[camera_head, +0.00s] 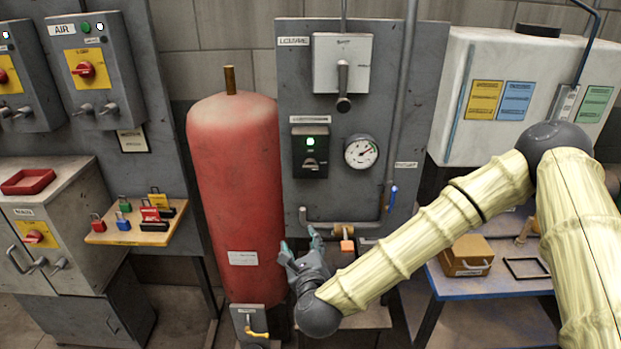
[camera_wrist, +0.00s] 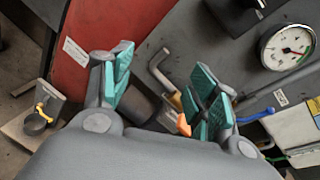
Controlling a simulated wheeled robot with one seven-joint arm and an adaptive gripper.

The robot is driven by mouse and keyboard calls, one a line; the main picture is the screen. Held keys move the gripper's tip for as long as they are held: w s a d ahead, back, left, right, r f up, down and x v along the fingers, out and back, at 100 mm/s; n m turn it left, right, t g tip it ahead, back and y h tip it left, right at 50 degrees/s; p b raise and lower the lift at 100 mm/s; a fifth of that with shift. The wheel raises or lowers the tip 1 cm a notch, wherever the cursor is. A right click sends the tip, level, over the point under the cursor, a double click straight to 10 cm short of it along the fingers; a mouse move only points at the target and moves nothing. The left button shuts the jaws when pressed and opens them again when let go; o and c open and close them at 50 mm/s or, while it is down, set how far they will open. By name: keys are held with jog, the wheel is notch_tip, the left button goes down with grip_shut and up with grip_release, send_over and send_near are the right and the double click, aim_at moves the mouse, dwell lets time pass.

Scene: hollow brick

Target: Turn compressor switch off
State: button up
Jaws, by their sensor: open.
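The compressor switch box (camera_head: 310,151) is black, with a lit green lamp above a small switch knob (camera_head: 310,163). It hangs on the grey panel, below the louvre handle box and left of the gauge. The knob's exact angle is too small to tell. My gripper (camera_head: 299,247) is open and empty, below the switch box and in front of the right side of the red tank. In the wrist view my gripper (camera_wrist: 160,88) shows its teal finger pads spread apart. A dark part at the top edge there may be the switch box; I cannot tell.
The red tank (camera_head: 238,180) stands left of the panel. A pressure gauge (camera_head: 361,151) is right of the switch box and also shows in the wrist view (camera_wrist: 287,46). A pipe with an orange-handled valve (camera_head: 346,240) runs below. A louvre lever (camera_head: 343,85) juts out above.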

aim_at(310, 170)
jog(key=w+d+r+m+t+h+p, duration=0.1)
jog(key=w+r+m, duration=0.1)
jog(key=r+m, duration=0.35)
jog(key=w+d+r+m+t+h+p, duration=0.1)
jog(key=w+r+m+h, duration=0.1)
jog(key=r, duration=0.6)
jog(key=shift+n, duration=0.25)
jog(key=w+p, duration=0.4)
jog(key=w, duration=0.5)
jog(key=shift+w+d+f, duration=0.1)
jog(key=shift+f, duration=0.05)
jog(key=shift+w+f+p, duration=0.2)
jog(key=shift+w+p, duration=0.2)
jog(key=shift+w, duration=0.3)
jog(key=c, duration=1)
